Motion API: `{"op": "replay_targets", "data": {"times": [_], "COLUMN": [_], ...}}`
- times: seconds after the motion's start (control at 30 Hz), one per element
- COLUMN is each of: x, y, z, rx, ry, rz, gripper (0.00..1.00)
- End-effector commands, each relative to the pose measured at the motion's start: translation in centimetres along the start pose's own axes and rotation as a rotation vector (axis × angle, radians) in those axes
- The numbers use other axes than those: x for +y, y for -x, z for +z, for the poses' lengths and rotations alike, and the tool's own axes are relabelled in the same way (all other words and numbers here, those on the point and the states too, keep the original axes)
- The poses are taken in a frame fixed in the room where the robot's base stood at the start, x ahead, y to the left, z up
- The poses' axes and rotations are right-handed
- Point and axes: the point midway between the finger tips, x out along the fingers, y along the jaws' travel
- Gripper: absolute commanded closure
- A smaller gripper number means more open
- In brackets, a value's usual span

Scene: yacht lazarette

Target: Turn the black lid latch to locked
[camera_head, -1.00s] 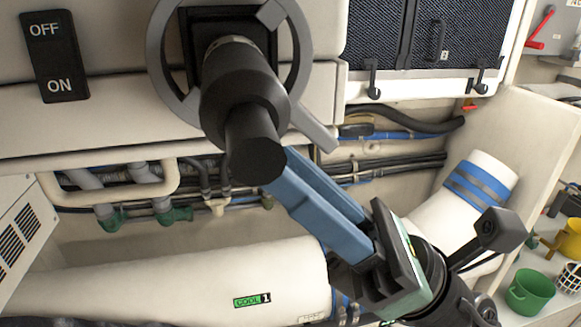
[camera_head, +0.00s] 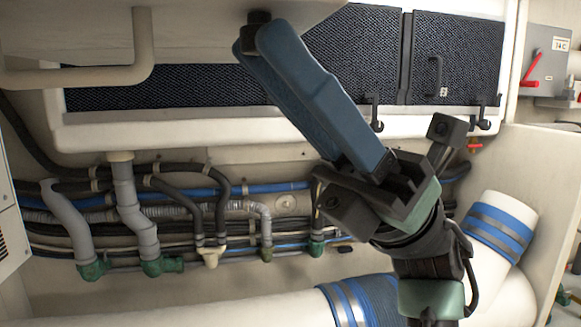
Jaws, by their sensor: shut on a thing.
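My gripper (camera_head: 250,38) has long blue fingers that reach up and left from the lower right. Its fingertips are closed around a small black part, which appears to be the black lid latch (camera_head: 258,17), under the pale panel (camera_head: 190,35) at the top. Only the latch's top stub shows; the fingers hide the rest, so its turned position cannot be read. No locked or unlocked mark is visible beside it.
Dark mesh panels (camera_head: 455,55) in a white frame lie behind the fingers, with black hooks (camera_head: 376,112) along the lower edge. Hoses and pipes (camera_head: 140,215) run below. A white duct (camera_head: 505,215) with blue bands stands right. A grey box with a red lever (camera_head: 531,66) is far right.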

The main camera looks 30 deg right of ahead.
Motion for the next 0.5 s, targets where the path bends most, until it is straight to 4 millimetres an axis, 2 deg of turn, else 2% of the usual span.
{"op": "replay_targets", "data": {"times": [0.03,0.5], "x": [-0.13,-0.89], "y": [0.45,-0.01], "z": [-0.54,-0.31], "rx": [0.001,-0.001], "ry": [-0.034,-0.351], "rz": [0.037,0.351], "gripper": [1.00,1.00]}}
